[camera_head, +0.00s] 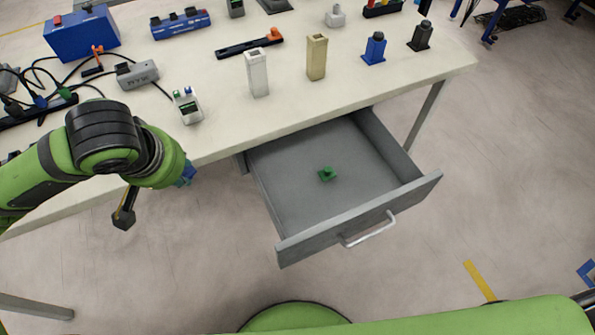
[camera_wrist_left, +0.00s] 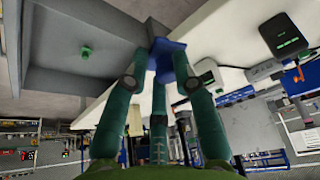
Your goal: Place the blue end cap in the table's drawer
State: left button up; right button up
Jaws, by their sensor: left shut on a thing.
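My left gripper (camera_head: 186,172) is left of the drawer, just in front of the table's front edge, mostly hidden behind my green wrist. In the left wrist view its green fingers (camera_wrist_left: 164,68) are shut on the blue end cap (camera_wrist_left: 168,47), which is partly hidden by them. A bit of blue (camera_head: 189,174) shows at the gripper in the head view. The grey drawer (camera_head: 285,192) is pulled open below the table and also shows in the left wrist view (camera_wrist_left: 65,90). A small green piece (camera_head: 327,174) lies in it. My right gripper is out of view.
The white table (camera_head: 225,140) holds a white block (camera_head: 257,74), a tan block (camera_head: 316,58), a blue block with a dark knob (camera_head: 374,48) and a dark one (camera_head: 420,36). Cables and boxes crowd its left. The drawer has free floor around the green piece.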

aim_at(309, 185)
jog(key=i+l+u, duration=0.15)
jog(key=l+u, duration=0.25)
jog(key=l, duration=0.7)
jog(key=l+u, duration=0.35)
jog(key=l, duration=0.8)
